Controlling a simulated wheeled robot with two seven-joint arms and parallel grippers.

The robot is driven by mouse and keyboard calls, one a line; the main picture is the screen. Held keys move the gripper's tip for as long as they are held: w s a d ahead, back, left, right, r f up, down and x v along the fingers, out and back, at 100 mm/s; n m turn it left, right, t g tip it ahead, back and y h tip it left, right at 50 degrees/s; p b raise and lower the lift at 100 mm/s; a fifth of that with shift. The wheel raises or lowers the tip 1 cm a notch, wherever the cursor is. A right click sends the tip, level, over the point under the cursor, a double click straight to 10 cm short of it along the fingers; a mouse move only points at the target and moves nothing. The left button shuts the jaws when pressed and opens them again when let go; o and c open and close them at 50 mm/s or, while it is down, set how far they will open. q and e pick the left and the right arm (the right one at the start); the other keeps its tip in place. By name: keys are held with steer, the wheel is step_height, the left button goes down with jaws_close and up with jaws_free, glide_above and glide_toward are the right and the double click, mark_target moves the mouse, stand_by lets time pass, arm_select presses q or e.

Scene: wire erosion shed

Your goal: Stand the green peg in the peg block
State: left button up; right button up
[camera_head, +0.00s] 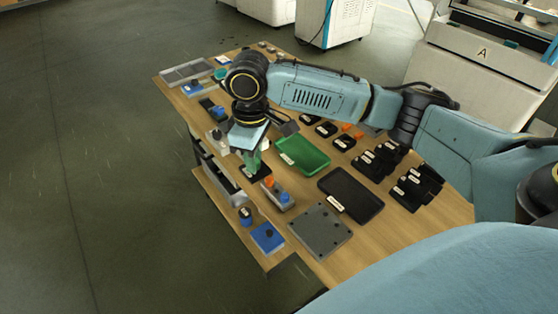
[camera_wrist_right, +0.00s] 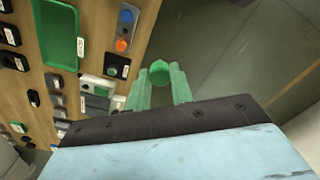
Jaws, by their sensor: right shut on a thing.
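My right gripper (camera_head: 252,160) points down over the near left part of the table. Its green fingers also show in the right wrist view (camera_wrist_right: 161,88). It is shut on the green peg (camera_wrist_right: 159,69), whose six-sided end shows between the fingertips. In the head view the peg cannot be told apart from the green fingers. A grey block (camera_head: 286,204), which I take for the peg block, lies just beside the gripper. It carries an orange and a blue round piece, with a dark spot between them in the wrist view (camera_wrist_right: 125,28). My left gripper is out of view.
A labelled black holder (camera_head: 262,174) lies under the gripper. A green tray (camera_head: 310,160), a black tray (camera_head: 365,205) and a grey plate (camera_head: 320,232) lie to the right. A blue block (camera_head: 267,238) is at the near edge. Several small black holders fill the right side.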

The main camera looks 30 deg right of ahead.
steer(key=w+d+f+n+b, duration=0.1)
steer(key=d+f+n, duration=0.1)
steer(key=f+n, duration=0.3)
steer(key=w+d+f+n+b, duration=0.1)
steer(key=d+f+n, duration=0.2)
steer(key=n, duration=0.8)
steer(key=w+d+f+n+b, duration=0.1)
steer(key=d+f+n, duration=0.1)
steer(key=f+n, duration=0.5)
steer(key=shift+d+f+n, duration=0.25)
steer(key=shift+d+n, duration=0.15)
steer(key=shift+n, duration=0.2)
steer(key=shift+p, duration=0.4)
steer(key=shift+f+b, duration=0.75)
steer(key=shift+f, duration=0.6)
stand_by(0.8)
steer(key=o, duration=1)
steer(key=shift+o, duration=0.2)
steer(key=shift+r, duration=0.1)
